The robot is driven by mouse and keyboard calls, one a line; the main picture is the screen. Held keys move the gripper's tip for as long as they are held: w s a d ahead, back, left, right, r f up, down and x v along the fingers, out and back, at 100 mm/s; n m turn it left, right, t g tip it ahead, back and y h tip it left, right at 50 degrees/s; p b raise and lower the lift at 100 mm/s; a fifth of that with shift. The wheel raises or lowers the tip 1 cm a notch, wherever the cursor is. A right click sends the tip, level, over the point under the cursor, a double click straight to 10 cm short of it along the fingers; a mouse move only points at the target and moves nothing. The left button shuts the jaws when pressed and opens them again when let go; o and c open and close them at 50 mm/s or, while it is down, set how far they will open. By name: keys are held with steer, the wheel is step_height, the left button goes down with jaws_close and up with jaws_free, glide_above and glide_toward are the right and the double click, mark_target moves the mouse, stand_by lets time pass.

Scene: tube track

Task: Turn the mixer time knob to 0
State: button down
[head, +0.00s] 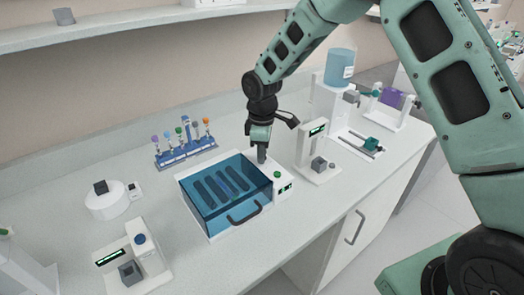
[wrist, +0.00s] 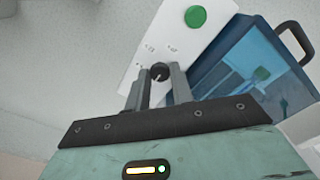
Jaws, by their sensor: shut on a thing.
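The mixer appears to be the white box with a clear blue lid (head: 228,192) and a dark handle. Its white control panel (wrist: 150,28) carries a small black round knob (wrist: 160,73) with a white pointer mark. Small printed labels beside the knob are too blurred to read. My gripper (head: 261,157) points down at the back end of the panel. In the wrist view, its two fingers (wrist: 159,77) are shut on the knob, one on each side. In the head view the gripper hides the knob. A green button (wrist: 196,16) sits farther along the panel.
A blue tube rack (head: 184,151) with coloured caps stands behind the mixer. A white device with a small display (head: 316,155) stands close to its right. A round white device (head: 107,202) and another display unit (head: 133,262) are at left. The counter between them is clear.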

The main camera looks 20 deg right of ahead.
steer(key=shift+w+r, duration=0.1)
steer(key=shift+r, duration=0.05)
steer(key=c, duration=1.2)
jaws_free()
steer(key=shift+c, duration=0.2)
step_height(320, 180, up, 17)
steer(key=b, duration=0.3)
steer(key=shift+r, duration=0.15)
steer(key=s+a+f+m, duration=0.1)
steer(key=s+a, duration=0.3)
steer(key=s, duration=0.4)
steer(key=s+a+f, duration=0.1)
steer(key=s+a, duration=0.3)
steer(key=s, duration=0.4)
steer(key=s+d+f+m, duration=0.1)
steer(key=s+f+m, duration=0.1)
steer(key=s, duration=0.7)
steer(key=s+f+m, duration=0.1)
steer(key=s+f, duration=0.2)
steer(key=s, duration=0.6)
steer(key=shift+d+m+y, duration=0.3)
steer(key=shift+d+m, duration=0.1)
